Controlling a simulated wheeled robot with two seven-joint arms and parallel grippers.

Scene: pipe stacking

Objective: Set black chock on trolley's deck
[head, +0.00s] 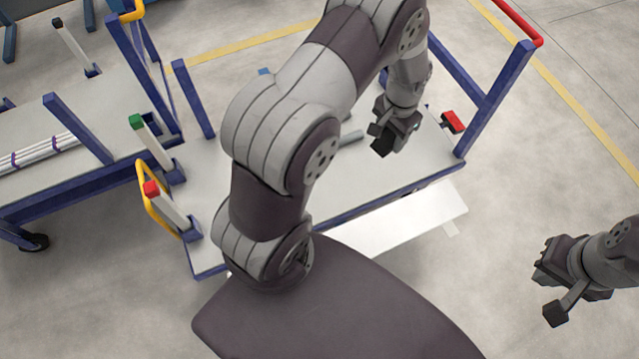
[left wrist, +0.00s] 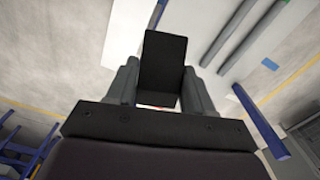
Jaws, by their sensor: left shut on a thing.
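My left gripper (head: 386,137) is above the right part of the trolley's deck (head: 425,155). It is shut on the black chock, a dark block (left wrist: 163,65) that stands up between the two fingers in the left wrist view. In the head view, the chock is hard to tell from the dark fingers. The trolley has a light grey deck with a blue frame. My left arm hides much of the deck's middle. My right gripper (head: 552,290) is open and empty, off to the right of the trolley, above bare floor.
A red and black block (head: 453,121) is at the deck's right edge, by the blue end frame with a red handle (head: 517,21). A grey pipe (head: 350,137) lies on the deck. Posts with red (head: 151,188) and green (head: 135,121) tops stand at left. Another cart (head: 60,180) holds white pipes.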

